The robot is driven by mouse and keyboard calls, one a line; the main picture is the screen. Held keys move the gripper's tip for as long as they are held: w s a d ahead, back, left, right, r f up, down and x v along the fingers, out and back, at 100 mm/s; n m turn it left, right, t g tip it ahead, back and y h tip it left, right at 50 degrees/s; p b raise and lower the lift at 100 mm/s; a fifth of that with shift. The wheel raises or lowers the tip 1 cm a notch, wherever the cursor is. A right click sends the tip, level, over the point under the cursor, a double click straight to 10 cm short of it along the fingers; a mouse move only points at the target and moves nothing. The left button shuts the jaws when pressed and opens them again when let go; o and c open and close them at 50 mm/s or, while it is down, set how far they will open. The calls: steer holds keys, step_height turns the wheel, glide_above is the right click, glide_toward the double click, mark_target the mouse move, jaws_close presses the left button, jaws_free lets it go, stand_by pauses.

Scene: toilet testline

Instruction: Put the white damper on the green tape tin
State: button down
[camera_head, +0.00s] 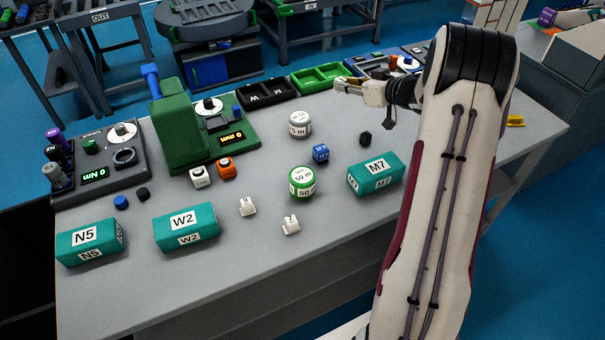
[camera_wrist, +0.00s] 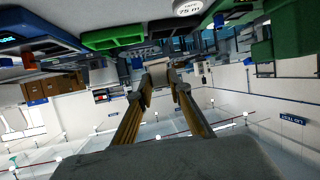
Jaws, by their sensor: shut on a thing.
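The green tape tin (camera_head: 302,183), round with a white "50 m" label, stands on the grey table near its middle. My gripper (camera_head: 346,84) is above the back of the table, behind and to the right of the tin. In the wrist view my gripper (camera_wrist: 159,86) is shut on a small pale thing (camera_wrist: 158,68) at its fingertips, which looks like the white damper. Its shape is hard to make out. Two small white pieces marked "?" (camera_head: 248,206) (camera_head: 291,224) lie at the front of the table. The tin's top is clear.
A grey 75 m tin (camera_head: 300,124) stands behind the green one. A blue cube (camera_head: 320,153) and a teal M7 box (camera_head: 376,173) are close to its right. A green machine (camera_head: 180,130) and black and green trays (camera_head: 318,78) stand farther back.

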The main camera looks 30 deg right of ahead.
steer(key=s+a+n+g+y, duration=0.3)
steer(key=s+a+n+y, duration=0.3)
steer(key=s+a, duration=0.9)
steer(key=a, duration=0.3)
steer(key=shift+a+n+g+y, duration=0.3)
steer(key=shift+g+y, duration=0.1)
glide_above(312, 177)
steer(key=shift+f, duration=3.15)
steer(key=shift+f, duration=1.85)
steer(key=shift+f, duration=0.15)
